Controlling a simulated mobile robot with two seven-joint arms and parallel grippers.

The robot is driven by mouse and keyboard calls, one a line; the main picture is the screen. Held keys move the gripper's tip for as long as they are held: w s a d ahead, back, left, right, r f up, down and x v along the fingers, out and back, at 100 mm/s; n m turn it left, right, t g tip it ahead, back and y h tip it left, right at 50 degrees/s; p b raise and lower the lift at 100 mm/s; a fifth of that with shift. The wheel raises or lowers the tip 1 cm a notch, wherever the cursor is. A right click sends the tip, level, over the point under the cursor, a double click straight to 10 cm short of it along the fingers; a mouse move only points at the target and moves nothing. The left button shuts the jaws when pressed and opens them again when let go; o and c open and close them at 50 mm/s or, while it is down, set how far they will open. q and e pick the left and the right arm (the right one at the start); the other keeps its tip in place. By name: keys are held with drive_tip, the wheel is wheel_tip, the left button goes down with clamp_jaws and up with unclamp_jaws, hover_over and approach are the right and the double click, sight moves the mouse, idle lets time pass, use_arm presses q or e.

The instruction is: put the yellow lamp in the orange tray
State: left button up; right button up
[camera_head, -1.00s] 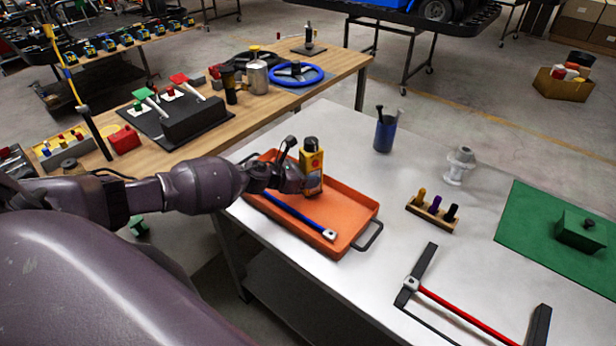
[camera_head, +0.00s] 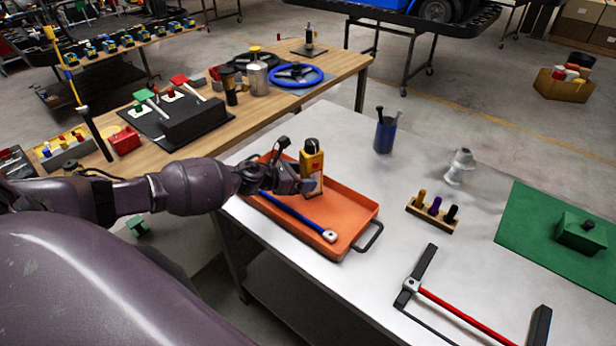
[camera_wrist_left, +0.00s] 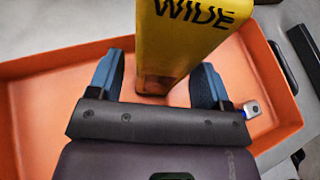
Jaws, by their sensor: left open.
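The yellow lamp (camera_head: 312,166) stands upright in the orange tray (camera_head: 350,206), toward its back part. It has a dark top, and in the left wrist view the yellow body (camera_wrist_left: 185,35) carries dark lettering. My left gripper (camera_head: 308,186) is open beside the lamp, low over the tray. In the left wrist view the blue-grey fingers of my left gripper (camera_wrist_left: 158,85) are apart, with the lamp's lower end just ahead of the gap between them. The lamp's base is partly hidden by the gripper in the head view. My right gripper is not in view.
A blue-handled tool (camera_head: 298,214) lies in the tray. A blue cup (camera_head: 385,136), a wooden block with several pegs (camera_head: 432,214), a white fitting (camera_head: 459,167), a red-bar tool (camera_head: 465,313) and a green mat (camera_head: 540,218) occupy the grey table. A wooden bench stands behind.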

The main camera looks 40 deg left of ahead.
use_arm(q)
drive_tip(key=v, duration=1)
drive_tip(key=shift+b, duration=0.3)
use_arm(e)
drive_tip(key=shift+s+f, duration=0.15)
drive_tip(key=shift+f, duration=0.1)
